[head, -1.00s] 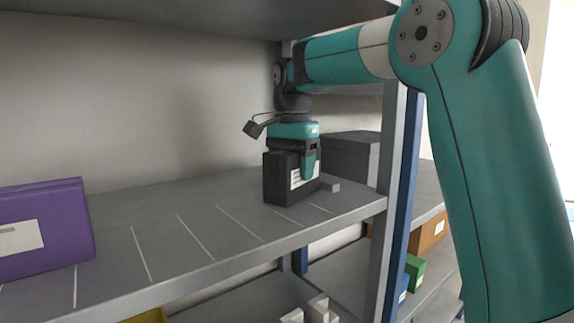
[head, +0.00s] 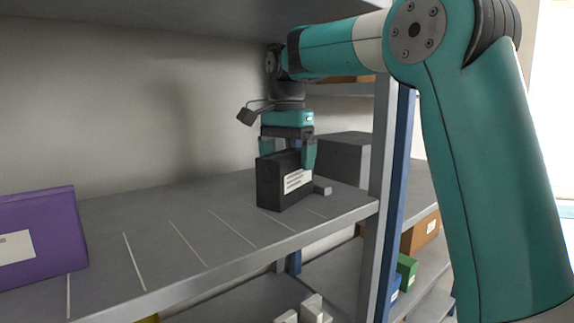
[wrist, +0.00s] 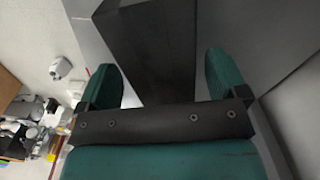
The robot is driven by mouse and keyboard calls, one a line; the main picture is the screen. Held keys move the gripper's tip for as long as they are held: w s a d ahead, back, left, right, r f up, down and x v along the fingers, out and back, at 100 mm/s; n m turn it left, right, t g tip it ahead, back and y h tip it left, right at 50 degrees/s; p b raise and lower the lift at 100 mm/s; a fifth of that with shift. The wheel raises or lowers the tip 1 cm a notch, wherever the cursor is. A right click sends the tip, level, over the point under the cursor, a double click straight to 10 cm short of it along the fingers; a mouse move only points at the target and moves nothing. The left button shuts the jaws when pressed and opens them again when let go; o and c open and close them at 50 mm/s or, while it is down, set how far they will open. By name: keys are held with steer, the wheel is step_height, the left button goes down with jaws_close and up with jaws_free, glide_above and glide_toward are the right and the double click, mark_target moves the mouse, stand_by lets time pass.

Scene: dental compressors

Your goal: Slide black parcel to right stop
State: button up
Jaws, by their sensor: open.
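The black parcel (head: 270,186) stands upright on the grey shelf (head: 190,224), near its right end, with a white label on its side. A small grey block, seemingly the right stop (head: 323,190), sits just right of the parcel. I cannot tell if they touch. My gripper (head: 288,158) is open, pointing down just above the parcel. One finger overlaps the label side near the top; the other is partly hidden behind the parcel. In the wrist view the dark parcel (wrist: 150,45) shows between the two spread green fingers.
A large dark grey box (head: 343,160) stands behind and right of the parcel. A shelf post (head: 381,170) rises at the right end, and another shelf hangs overhead. A purple box (head: 40,235) stands far left. The lined shelf between is clear.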

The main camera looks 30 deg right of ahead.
step_height(320, 180, up, 4)
steer(key=shift+r+p, duration=0.2)
steer(key=shift+p, duration=0.75)
steer(key=shift+s, duration=0.1)
